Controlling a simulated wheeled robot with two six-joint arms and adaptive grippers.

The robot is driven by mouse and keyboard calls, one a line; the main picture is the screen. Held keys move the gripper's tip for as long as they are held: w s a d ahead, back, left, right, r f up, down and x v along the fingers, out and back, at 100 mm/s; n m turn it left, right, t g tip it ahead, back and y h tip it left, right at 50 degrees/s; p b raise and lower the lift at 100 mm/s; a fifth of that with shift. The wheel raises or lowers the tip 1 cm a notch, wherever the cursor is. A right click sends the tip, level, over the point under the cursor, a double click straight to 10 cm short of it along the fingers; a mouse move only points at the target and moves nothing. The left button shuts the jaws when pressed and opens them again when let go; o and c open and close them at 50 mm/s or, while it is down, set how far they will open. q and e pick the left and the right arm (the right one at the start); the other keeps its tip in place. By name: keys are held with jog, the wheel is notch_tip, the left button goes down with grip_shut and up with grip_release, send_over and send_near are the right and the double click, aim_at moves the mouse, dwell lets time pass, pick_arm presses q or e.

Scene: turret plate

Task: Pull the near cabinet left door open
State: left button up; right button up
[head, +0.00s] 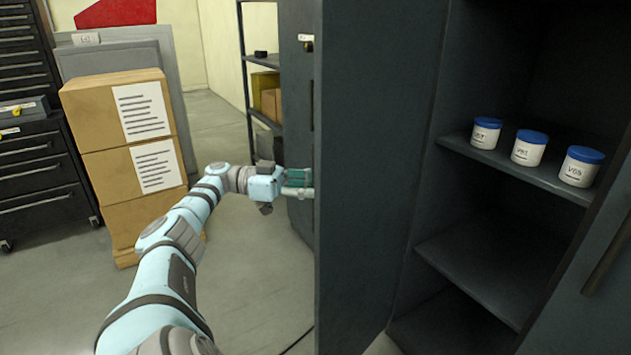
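The near cabinet's left door (365,180) is a dark grey panel standing swung out, wide open, with its inner face towards me. Its handle is hidden from this side. The open left half of the cabinet shows dark shelves (475,280). My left gripper (303,183) is at the door's free edge, at about mid-height, with its fingers pointing right towards the hidden outer face. The fingertips meet the edge in the picture; whether they touch or grip anything there is not clear. My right gripper is out of view.
Three white jars with blue lids (528,148) stand on the upper shelf. The cabinet's right door (590,265), with a bar handle, covers its right side. Stacked cardboard boxes (120,150) and a dark drawer cabinet (40,170) stand at left. Floor between them and the door is clear.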

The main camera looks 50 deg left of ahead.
aim_at(315, 145)
pick_arm(q)
notch_tip(315, 145, up, 10)
jog(key=shift+f, duration=0.25)
